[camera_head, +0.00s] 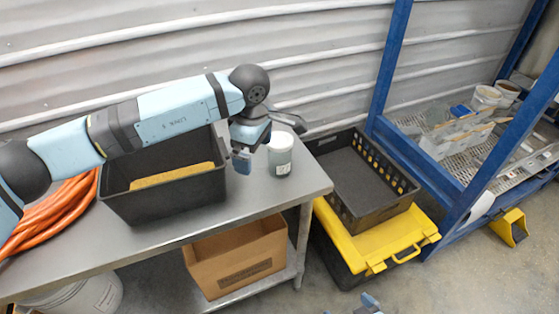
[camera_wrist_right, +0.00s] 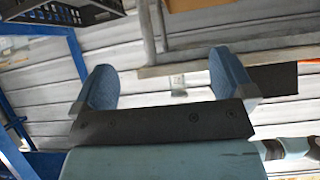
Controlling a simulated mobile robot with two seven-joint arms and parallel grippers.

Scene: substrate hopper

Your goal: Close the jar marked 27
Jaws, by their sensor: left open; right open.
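A jar (camera_head: 280,154) with a pale grey top stands upright near the right end of the metal table (camera_head: 240,198). Its marking is too small to read, and I cannot tell whether a lid is on it. Only a tip of the right gripper shows at the bottom of the head view.
A cardboard box (camera_head: 238,262) sits on the shelf below. To the right are a black crate (camera_head: 385,212) on a yellow-lidded box (camera_head: 365,243) and a blue rack (camera_head: 390,60).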

